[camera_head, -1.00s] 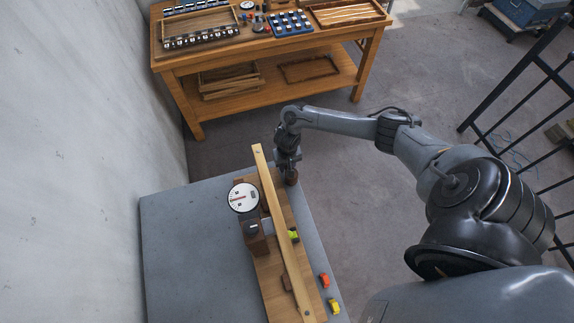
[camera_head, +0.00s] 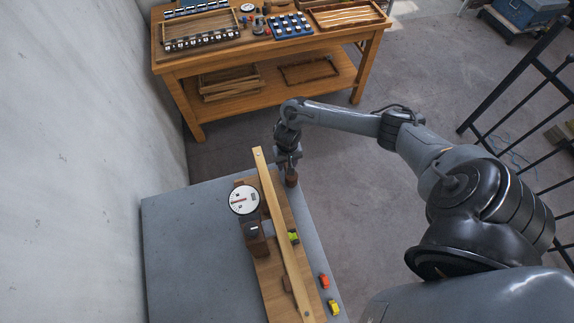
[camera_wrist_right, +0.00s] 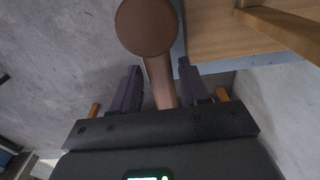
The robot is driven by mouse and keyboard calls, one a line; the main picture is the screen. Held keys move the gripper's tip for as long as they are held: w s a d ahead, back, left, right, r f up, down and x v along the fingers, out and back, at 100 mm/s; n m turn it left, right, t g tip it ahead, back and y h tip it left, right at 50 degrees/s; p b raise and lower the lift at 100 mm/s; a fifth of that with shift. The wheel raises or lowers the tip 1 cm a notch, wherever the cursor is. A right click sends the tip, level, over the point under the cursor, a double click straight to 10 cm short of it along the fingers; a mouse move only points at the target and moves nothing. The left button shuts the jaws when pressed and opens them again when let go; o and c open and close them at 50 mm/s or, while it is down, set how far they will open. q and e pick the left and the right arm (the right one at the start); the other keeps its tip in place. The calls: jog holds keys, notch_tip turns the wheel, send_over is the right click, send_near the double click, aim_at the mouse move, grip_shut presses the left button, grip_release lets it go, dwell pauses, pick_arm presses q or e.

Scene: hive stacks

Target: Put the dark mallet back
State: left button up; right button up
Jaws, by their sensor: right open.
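The dark mallet (camera_head: 291,179) stands at the right edge of the grey table, beside the far end of the wooden board, in the head view. In the right wrist view its round brown head (camera_wrist_right: 147,27) shows, with the handle (camera_wrist_right: 160,82) running down between the fingers. My right gripper (camera_head: 290,165) is just above the mallet in the head view. In the wrist view its two dark fingers (camera_wrist_right: 157,88) are apart, one on each side of the handle, with gaps visible. My left gripper is not in view.
A long wooden bar (camera_head: 281,230) lies over the board (camera_head: 296,213). A round dial gauge (camera_head: 244,199) stands to its left. Red (camera_head: 324,281) and yellow (camera_head: 334,307) items lie near the right edge. A wooden workbench (camera_head: 260,60) stands behind. The left of the grey table (camera_head: 190,250) is clear.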

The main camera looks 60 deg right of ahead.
aim_at(287, 164)
notch_tip(287, 164, up, 7)
jog(key=shift+r+p, duration=0.2)
jog(key=shift+p, duration=0.7)
jog(key=shift+s+r, duration=0.1)
jog(key=shift+r, duration=0.5)
